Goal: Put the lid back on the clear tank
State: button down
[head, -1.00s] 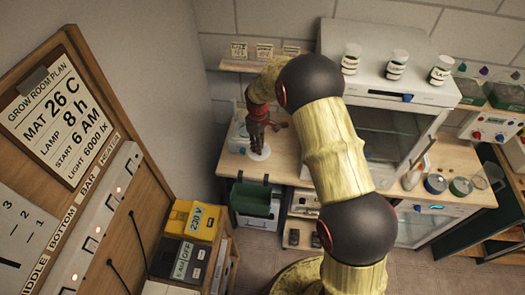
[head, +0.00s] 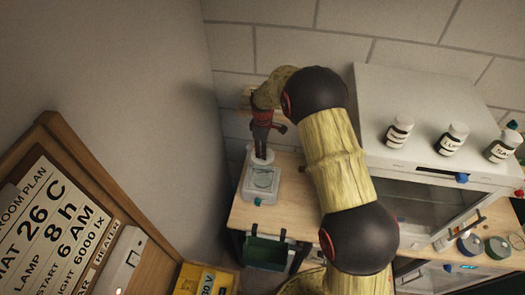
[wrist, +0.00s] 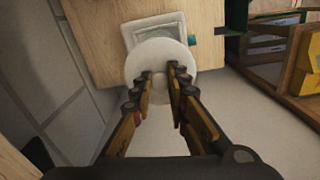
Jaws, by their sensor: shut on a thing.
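My gripper (head: 262,152) points down and is shut on the lid, a round white disc (head: 262,159). In the wrist view the lid (wrist: 150,66) lies flat across my fingertips (wrist: 160,74). The clear tank (head: 264,178) stands on a white square base (head: 249,196) on the bench. In the head view the lid shows just above and behind the tank's open top, apart from it as far as I can tell. In the wrist view the lid covers part of the white base (wrist: 129,38), and the tank's rim is hard to make out.
The wooden bench (head: 300,205) has clear room right of the base. A white cabinet (head: 440,110) with several labelled jars stands further right. A green bin (head: 265,252) hangs at the bench front. A small shelf with cards is behind my gripper. The wall is close on the left.

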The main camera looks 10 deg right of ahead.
notch_tip(320, 180, down, 6)
jog(key=b, duration=0.2)
jog(key=shift+b, duration=0.35)
jog(key=shift+f+b, duration=0.15)
jog(key=shift+b, duration=0.75)
dwell(2.4)
dwell(0.4)
jog(key=c, duration=1.7)
grip_release()
jog(key=shift+o, duration=0.4)
jog(key=o, duration=0.4)
jog(key=shift+o, duration=0.2)
